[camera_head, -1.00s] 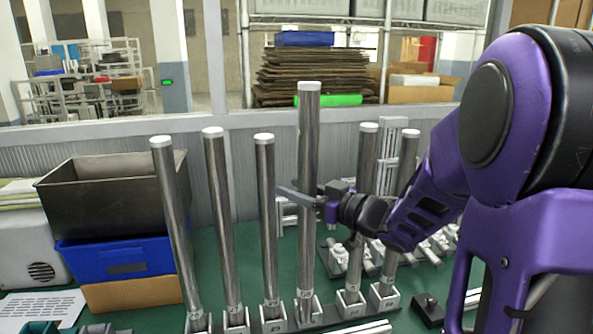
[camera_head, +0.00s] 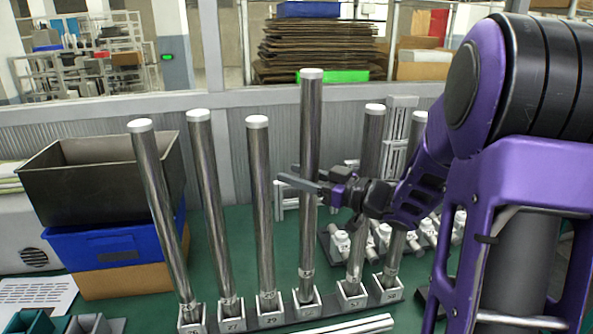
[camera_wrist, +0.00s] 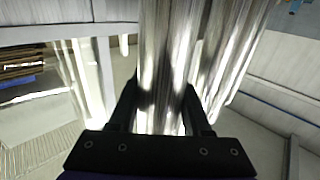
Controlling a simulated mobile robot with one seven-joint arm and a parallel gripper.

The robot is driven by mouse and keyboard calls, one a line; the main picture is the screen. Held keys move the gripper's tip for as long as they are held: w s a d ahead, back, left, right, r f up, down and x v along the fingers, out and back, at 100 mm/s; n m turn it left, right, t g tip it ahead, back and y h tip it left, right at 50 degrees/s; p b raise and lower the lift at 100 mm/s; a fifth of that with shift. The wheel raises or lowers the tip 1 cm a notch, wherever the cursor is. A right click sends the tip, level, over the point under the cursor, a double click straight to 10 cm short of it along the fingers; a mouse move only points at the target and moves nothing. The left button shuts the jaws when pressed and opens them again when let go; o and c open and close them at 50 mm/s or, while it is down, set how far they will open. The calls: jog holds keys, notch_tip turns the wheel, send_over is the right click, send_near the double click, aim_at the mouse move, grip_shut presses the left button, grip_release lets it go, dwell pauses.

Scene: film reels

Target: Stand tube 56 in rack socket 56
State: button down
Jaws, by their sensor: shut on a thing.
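A tall steel tube (camera_head: 310,130) with a white cap stands nearly upright in my gripper (camera_head: 303,184), which is shut on it around its middle. Its top is clearly higher than the neighbouring tubes' tops. Its lower end is at the fourth rack socket from the left (camera_head: 306,309); I cannot tell whether it is inside or just above it. That socket's number is too small to read. In the wrist view the tube (camera_wrist: 165,60) runs between the fingers (camera_wrist: 160,110), filling the gap.
Several similar tubes lean in the rack's other sockets, including one close left (camera_head: 262,210) and one close right (camera_head: 365,200). Rods (camera_head: 350,326) lie in front. A metal bin (camera_head: 90,185) on a blue crate (camera_head: 110,245) stands left. Small fittings lie behind the rack.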

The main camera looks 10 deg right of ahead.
notch_tip(320, 180, down, 4)
jog(key=b, duration=0.2)
jog(key=shift+r+b, duration=0.15)
jog(key=shift+b, duration=0.15)
jog(key=shift+d+p, duration=0.1)
jog(key=shift+p, duration=0.2)
dwell(0.8)
jog(key=shift+f+b, duration=0.5)
jog(key=shift+f, duration=0.15)
dwell(0.5)
jog(key=c, duration=0.6)
grip_release()
jog(key=shift+s+f, duration=0.1)
jog(key=shift+d, duration=0.1)
jog(key=shift+p+v, duration=0.7)
jog(key=shift+v, duration=4.7)
jog(key=shift+s, duration=0.1)
